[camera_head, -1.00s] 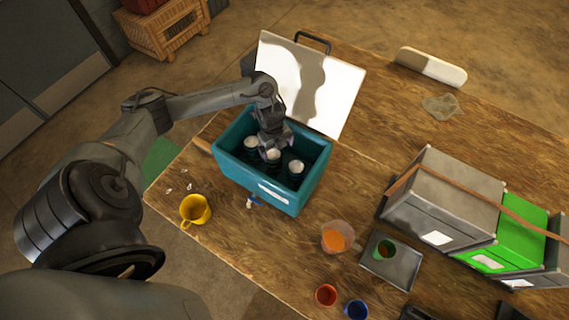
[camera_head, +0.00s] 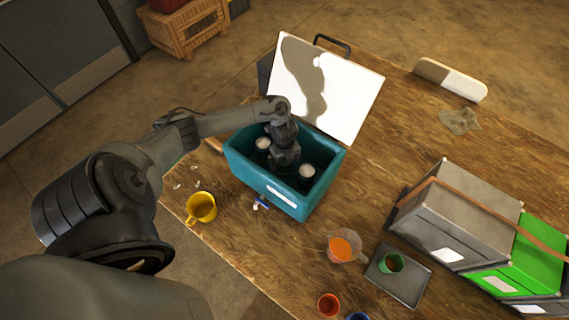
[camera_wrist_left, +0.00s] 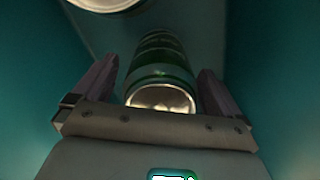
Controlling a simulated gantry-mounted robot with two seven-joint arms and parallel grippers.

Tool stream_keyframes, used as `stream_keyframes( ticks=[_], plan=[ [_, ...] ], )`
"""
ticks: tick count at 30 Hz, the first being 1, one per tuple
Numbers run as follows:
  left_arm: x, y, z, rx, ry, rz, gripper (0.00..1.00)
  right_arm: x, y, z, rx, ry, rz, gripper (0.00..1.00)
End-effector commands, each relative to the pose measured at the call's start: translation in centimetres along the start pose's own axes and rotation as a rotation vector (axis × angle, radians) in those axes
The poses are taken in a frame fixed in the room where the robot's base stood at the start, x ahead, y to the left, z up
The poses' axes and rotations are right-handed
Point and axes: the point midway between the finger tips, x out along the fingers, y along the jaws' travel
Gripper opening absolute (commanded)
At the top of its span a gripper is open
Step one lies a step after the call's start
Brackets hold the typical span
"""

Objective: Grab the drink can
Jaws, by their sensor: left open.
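Drink cans stand upright in the teal cooler (camera_head: 268,183). In the head view one can (camera_head: 262,143) shows left of my gripper and another can (camera_head: 307,171) right of it. My left gripper (camera_head: 286,160) reaches down into the cooler and hides what is under it. In the left wrist view a green can (camera_wrist_left: 160,72) with a bare metal top stands between the two open fingers of the left gripper (camera_wrist_left: 160,97). Gaps show between the can and both fingers. Part of another can's top (camera_wrist_left: 104,3) shows at the upper edge. The right gripper is out of view.
The cooler's white lid (camera_head: 322,90) stands open behind it. On the wooden table are a yellow mug (camera_head: 201,207), an orange-filled cup (camera_head: 342,247), a green cup (camera_head: 391,263) on a grey tray (camera_head: 404,288), a red cup (camera_head: 328,306) and large grey and green cases (camera_head: 463,212).

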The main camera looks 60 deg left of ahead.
Motion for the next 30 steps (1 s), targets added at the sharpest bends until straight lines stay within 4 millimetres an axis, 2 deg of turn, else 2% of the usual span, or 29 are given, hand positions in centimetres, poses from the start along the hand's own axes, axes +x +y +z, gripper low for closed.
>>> stream_keyframes(
  ticks=[4, 11, 14, 26, 30],
  plan=[
    [1.06, 0.01, 0.0, 0.0, -0.001, 0.0, 0.99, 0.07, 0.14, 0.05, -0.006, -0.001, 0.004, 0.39],
    [1.17, 0.01, 0.02, 0.002, -0.002, 0.0, 0.99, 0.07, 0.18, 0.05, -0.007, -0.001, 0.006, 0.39],
    [1.16, 0.01, 0.02, 0.001, -0.001, 0.0, 0.87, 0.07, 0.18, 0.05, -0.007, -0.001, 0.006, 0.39],
    [1.14, 0.01, 0.03, 0.001, -0.002, 0.0, 0.26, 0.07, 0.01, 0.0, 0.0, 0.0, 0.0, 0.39],
    [1.08, -0.05, 0.05, 0.001, -0.002, -0.002, 0.25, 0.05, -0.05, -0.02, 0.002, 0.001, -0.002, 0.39]
  ],
)
